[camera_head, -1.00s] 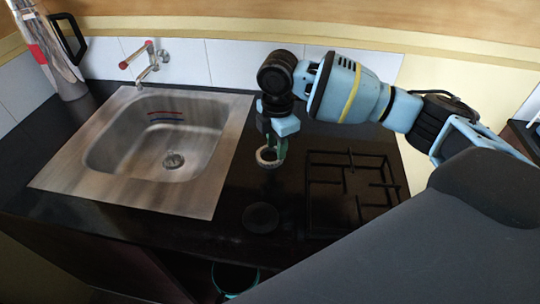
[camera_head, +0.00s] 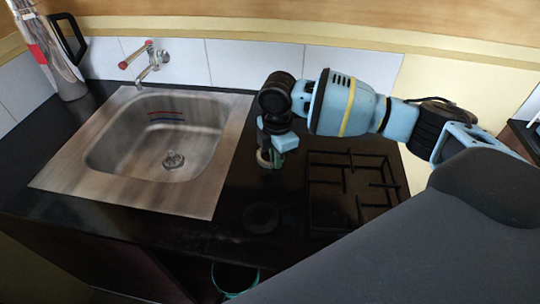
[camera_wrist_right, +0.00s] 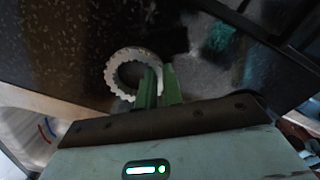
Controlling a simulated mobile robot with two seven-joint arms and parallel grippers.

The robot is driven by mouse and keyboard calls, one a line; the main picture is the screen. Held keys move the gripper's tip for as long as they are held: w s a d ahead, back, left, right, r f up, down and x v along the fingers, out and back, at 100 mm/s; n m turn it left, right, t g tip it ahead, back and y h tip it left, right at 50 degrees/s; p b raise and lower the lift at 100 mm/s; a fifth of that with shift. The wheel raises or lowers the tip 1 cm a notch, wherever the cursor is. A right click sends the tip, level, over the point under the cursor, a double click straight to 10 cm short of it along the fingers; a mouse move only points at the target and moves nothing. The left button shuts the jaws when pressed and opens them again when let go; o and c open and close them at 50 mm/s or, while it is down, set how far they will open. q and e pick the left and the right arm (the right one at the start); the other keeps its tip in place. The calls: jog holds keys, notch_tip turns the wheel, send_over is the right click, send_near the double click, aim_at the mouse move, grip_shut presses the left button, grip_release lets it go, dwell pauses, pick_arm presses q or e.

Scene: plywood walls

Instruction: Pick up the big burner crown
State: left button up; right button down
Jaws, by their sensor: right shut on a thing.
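The big burner crown is a pale toothed metal ring (camera_wrist_right: 117,70); in the head view it shows small (camera_head: 262,159) between the sink and the hob grate. My right gripper (camera_wrist_right: 160,84) is shut on its rim in the wrist view, with one green finger over the ring's opening and the other at its outer side. In the head view the right gripper (camera_head: 272,157) points down at the ring, and its fingers partly hide it. I cannot tell whether the ring touches the counter. My left gripper is not in view.
A black round disc (camera_head: 260,218) lies on the dark counter in front of the crown. A black hob grate (camera_head: 350,183) is to the right, the steel sink (camera_head: 222,165) to the left. A tall metal kettle (camera_head: 55,62) stands at the back left.

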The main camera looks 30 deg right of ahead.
notch_tip(320, 180, up, 10)
dwell(0.7)
